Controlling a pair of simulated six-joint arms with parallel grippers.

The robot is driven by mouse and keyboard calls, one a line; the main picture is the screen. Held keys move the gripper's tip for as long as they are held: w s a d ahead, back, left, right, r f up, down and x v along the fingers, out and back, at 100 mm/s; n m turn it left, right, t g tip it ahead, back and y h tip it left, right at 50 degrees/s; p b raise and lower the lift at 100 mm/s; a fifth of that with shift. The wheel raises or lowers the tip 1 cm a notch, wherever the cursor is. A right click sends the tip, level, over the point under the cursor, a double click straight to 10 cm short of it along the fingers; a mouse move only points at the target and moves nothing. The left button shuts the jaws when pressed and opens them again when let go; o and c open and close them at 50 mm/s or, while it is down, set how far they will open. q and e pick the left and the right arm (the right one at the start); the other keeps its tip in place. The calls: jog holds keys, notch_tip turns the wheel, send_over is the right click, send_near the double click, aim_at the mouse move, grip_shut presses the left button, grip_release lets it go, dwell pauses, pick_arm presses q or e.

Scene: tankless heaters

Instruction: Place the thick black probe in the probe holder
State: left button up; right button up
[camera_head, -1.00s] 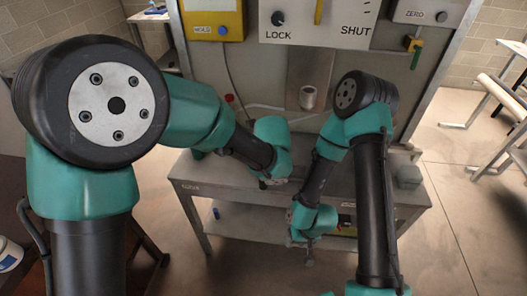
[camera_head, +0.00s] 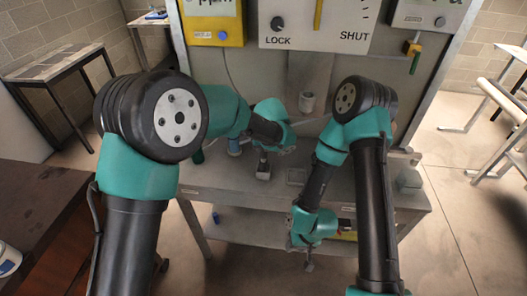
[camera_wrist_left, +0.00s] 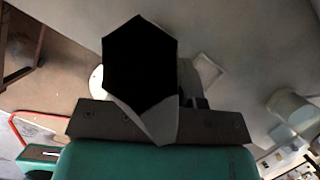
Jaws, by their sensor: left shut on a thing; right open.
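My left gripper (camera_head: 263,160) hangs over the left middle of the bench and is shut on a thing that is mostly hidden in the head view. In the left wrist view a black hexagonal face (camera_wrist_left: 140,65) fills the space before the jaws; it looks like the end of the thick black probe, held. A pale cup also shows in the left wrist view (camera_wrist_left: 290,108). My right gripper (camera_head: 310,262) is open and empty, low at the bench front.
The bench top (camera_head: 235,178) is mostly clear. A LOCK/SHUT panel (camera_head: 345,28) rises behind.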

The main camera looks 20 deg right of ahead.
aim_at(263, 151)
pick_arm(q)
jog(key=shift+w+f, duration=0.15)
jog(key=shift+f, duration=0.75)
jog(key=shift+w+f, duration=0.1)
jog(key=shift+f, duration=0.95)
jog(key=o, duration=1)
jog(key=v, duration=1.2)
